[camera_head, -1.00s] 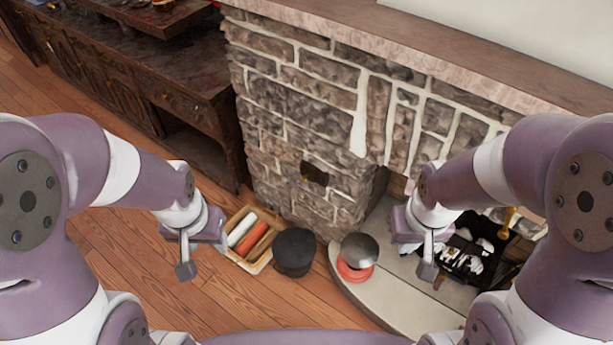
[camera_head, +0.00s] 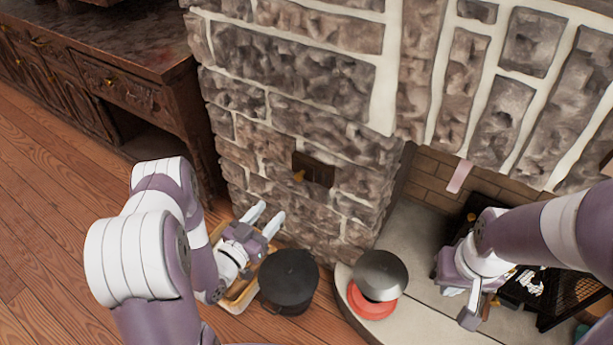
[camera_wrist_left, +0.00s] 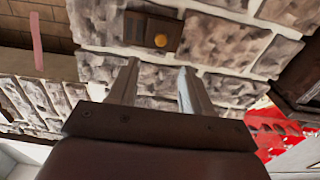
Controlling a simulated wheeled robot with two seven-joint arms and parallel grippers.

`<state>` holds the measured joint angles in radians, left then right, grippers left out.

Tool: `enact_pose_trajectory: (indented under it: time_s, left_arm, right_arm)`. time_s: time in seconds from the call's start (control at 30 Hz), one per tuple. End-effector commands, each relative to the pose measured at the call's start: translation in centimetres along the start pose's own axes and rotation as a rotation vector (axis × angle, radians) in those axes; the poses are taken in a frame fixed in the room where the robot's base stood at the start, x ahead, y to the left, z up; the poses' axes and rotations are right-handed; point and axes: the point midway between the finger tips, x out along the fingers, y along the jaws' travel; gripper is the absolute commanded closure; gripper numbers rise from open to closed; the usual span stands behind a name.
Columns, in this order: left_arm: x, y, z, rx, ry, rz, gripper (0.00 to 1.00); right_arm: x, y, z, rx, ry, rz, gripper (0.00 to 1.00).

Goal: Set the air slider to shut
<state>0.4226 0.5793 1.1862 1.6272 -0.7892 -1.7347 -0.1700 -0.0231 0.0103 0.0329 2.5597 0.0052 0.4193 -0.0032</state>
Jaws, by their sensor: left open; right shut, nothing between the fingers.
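The air slider is a dark metal plate (camera_head: 320,171) set in the stone chimney wall, with a small brass knob (camera_head: 299,176) at its left side. In the left wrist view the plate (camera_wrist_left: 135,27) and its knob (camera_wrist_left: 160,40) show beyond the fingertips. My left gripper (camera_head: 271,211) is open and empty, its two fingers pointing at the wall below the slider, apart from the knob. In the left wrist view the gripper (camera_wrist_left: 160,66) has the knob roughly in line with its gap. My right gripper (camera_head: 469,318) is shut and empty, low over the hearth at the right.
A black pot (camera_head: 288,284) stands on the floor below my left gripper. A grey metal bowl-like lid (camera_head: 381,272) and a red disc (camera_head: 369,304) are on the pale hearth (camera_head: 417,231). A wooden tray (camera_head: 237,300) lies partly behind my left arm. A dark cabinet (camera_head: 150,100) stands at left.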

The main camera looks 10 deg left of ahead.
Motion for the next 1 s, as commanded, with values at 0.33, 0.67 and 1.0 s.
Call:
enact_pose_trajectory:
  time_s: [0.33, 0.67, 1.0]
  left_arm:
    - [7.2, 0.0, -0.1, 0.010, 0.020, 0.001, 0.51]
    - [12.4, -0.2, -0.4, 0.007, 0.016, -0.005, 0.51]
    - [12.7, -0.2, -0.5, 0.007, 0.014, -0.005, 0.70]
  right_arm:
    - [2.5, 0.0, 0.3, 0.000, -0.001, 0.000, 1.00]
    - [3.9, 0.0, 0.5, 0.000, -0.001, 0.000, 1.00]
    - [3.8, 0.0, 0.5, 0.000, -0.001, 0.000, 1.00]
